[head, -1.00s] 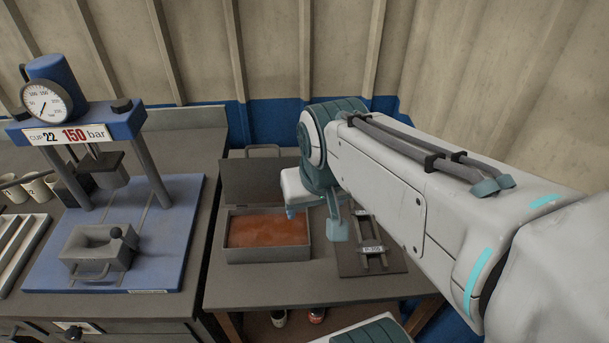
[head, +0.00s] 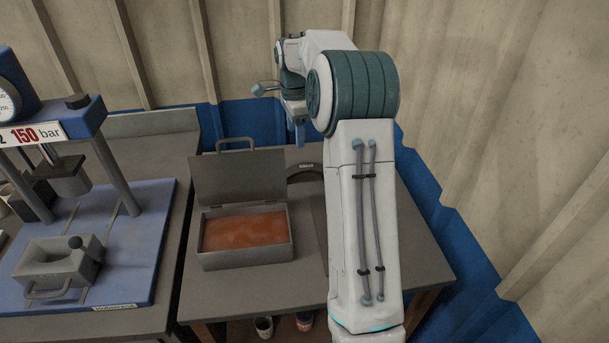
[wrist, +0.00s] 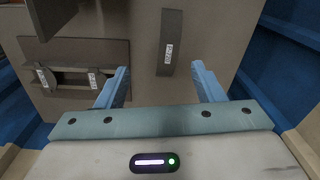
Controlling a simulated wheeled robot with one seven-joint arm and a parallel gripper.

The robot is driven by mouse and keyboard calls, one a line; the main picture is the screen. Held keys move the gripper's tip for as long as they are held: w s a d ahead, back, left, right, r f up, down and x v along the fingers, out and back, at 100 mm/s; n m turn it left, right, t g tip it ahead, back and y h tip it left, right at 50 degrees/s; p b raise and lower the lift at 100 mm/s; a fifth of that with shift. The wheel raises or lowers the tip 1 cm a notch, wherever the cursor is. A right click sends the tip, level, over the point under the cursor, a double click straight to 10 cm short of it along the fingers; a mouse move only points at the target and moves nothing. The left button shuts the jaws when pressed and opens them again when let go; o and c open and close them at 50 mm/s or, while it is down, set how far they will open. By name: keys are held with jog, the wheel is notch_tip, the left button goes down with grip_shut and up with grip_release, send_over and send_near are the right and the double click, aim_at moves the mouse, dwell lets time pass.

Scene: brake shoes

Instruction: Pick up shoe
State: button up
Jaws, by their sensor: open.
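The shoe (head: 304,167) is a dark curved strip with a small white label, lying at the back of the right-hand table, partly hidden behind my arm in the head view. The wrist view shows the shoe (wrist: 171,25) too, its near end appearing between the fingertips and its body running beyond them. My gripper (wrist: 160,68) is open and empty, with two blue fingers apart. In the head view my gripper (head: 298,131) hangs above the table's back edge, fingers downward. I cannot tell the gap between the fingers and the shoe.
An open metal box (head: 246,259) with orange-brown contents stands left of my arm, its lid raised. A fixture with two labelled parts (wrist: 70,80) lies left in the wrist view. A blue press (head: 130,240) stands on the left bench. A corrugated wall rises behind.

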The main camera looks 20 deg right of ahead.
aim_at(304, 166)
jog(key=d+f, duration=0.1)
jog(key=f, duration=0.2)
jog(key=w+f+m, duration=0.1)
jog(key=f, duration=0.3)
jog(key=w+d+f+m, duration=0.1)
jog(key=f, duration=0.3)
jog(key=shift+d+f, duration=0.25)
jog(key=shift+d, duration=0.05)
jog(key=shift+s+d+f+p, duration=0.1)
jog(key=shift+f+p, duration=0.3)
jog(key=shift+f, duration=1.05)
jog(key=shift+s+d+f+p, duration=0.1)
jog(key=shift+f+p, duration=0.3)
jog(key=shift+f, duration=1.05)
jog(key=c, duration=1.3)
